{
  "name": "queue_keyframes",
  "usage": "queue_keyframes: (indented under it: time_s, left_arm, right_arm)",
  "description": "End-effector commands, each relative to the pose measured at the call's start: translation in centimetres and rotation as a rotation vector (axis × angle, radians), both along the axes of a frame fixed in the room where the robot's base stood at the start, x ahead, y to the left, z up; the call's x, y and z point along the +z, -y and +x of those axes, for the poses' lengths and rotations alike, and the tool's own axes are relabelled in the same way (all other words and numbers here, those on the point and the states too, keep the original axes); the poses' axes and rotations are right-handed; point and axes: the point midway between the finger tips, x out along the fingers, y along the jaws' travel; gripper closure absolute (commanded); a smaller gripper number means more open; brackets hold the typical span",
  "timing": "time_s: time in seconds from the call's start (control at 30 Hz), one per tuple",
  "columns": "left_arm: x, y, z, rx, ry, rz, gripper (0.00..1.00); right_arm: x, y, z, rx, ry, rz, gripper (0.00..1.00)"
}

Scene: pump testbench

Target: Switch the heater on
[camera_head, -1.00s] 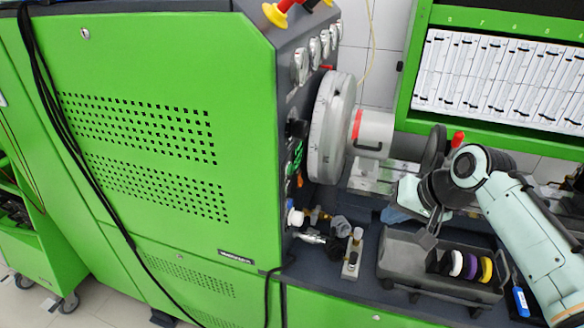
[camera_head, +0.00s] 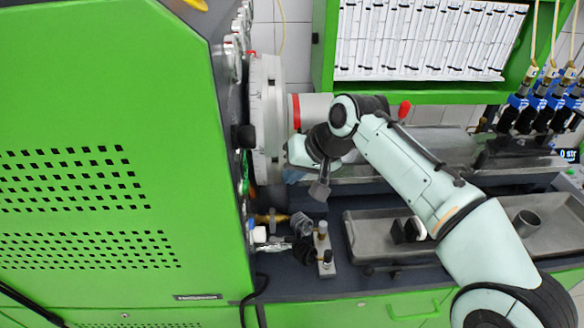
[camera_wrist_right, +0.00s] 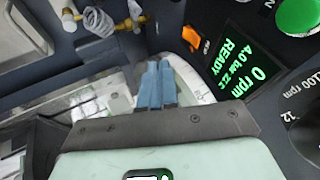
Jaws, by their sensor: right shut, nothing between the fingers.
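My right gripper (camera_head: 292,176) is in front of the machine's dark panel side, close to the grey flywheel (camera_head: 263,120). In the right wrist view its blue fingers (camera_wrist_right: 157,80) are shut together and hold nothing. In that view, an orange rocker-like switch (camera_wrist_right: 194,38) with a small unreadable label sits on the panel, above and right of the fingertips and apart from them. I cannot tell for sure whether it is the heater switch, or its position. A lit green display (camera_wrist_right: 238,72) beside it reads 0 rpm, 4.0 bar, about 21 C and READY. My left gripper is out of view.
A green button (camera_wrist_right: 298,15) and a numbered dial (camera_wrist_right: 305,130) are on the panel. Brass and clear fittings (camera_head: 300,224) stand below the flywheel. A grey tray (camera_head: 365,262) lies on the bench. A red knob (camera_head: 404,110) sticks up behind my arm.

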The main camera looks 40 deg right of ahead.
Motion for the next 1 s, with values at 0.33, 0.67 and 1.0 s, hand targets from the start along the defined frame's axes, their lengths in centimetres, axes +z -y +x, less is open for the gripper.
queue_keyframes:
  time_s: [0.33, 0.67, 1.0]
  left_arm:
    - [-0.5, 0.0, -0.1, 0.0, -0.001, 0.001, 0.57]
    - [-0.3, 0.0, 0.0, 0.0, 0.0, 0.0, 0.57]
    - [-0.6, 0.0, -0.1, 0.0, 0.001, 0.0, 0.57]
  right_arm:
    - [-4.7, -2.5, 3.7, 0.004, -0.001, 0.002, 1.0]
    - [-5.1, -4.3, 4.8, 0.0, 0.0, 0.002, 1.0]
    - [-5.3, -4.4, 4.8, 0.0, 0.005, 0.01, 1.0]
